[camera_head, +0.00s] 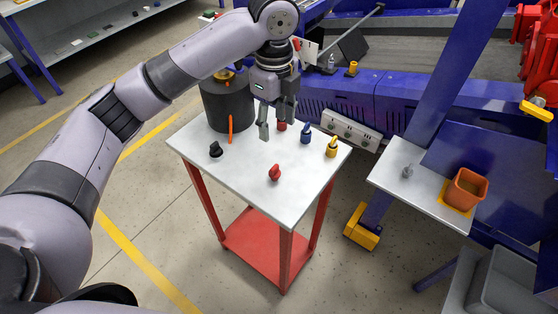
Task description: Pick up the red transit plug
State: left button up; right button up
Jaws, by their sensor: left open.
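A small red plug-like piece with a knob (275,173) stands on the light grey top of the red-legged cart (262,195), toward its front. A second, darker red piece (282,126) stands farther back, close by my gripper's fingers and partly hidden; I cannot tell for certain which is the transit plug. My left gripper (277,122) points down over the back of the cart top, open, with nothing visible between its fingers. It is behind the front red piece and apart from it. My right gripper is not in view.
On the cart are a black plug (215,150), a blue plug (306,135), a yellow plug (332,147) and a large dark cylinder (228,105) with an orange strip. To the right, a grey shelf (390,178) holds an orange-brown pot (465,188). Blue machine framework stands behind.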

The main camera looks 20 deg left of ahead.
aim_at(274, 167)
pick_arm(q)
jog(key=f, duration=0.3)
jog(key=s+f+p, duration=0.1)
jog(key=f, duration=0.3)
jog(key=shift+s, duration=0.2)
notch_tip(274, 167, down, 4)
jog(key=shift+w+r+p, duration=0.15)
jog(key=shift+r+p, duration=0.05)
jog(key=shift+p, duration=0.15)
jog(key=shift+f, duration=0.4)
notch_tip(274, 167, down, 4)
jog(key=shift+r+p, duration=0.15)
jog(key=shift+p, duration=0.6)
jog(key=shift+f, duration=0.35)
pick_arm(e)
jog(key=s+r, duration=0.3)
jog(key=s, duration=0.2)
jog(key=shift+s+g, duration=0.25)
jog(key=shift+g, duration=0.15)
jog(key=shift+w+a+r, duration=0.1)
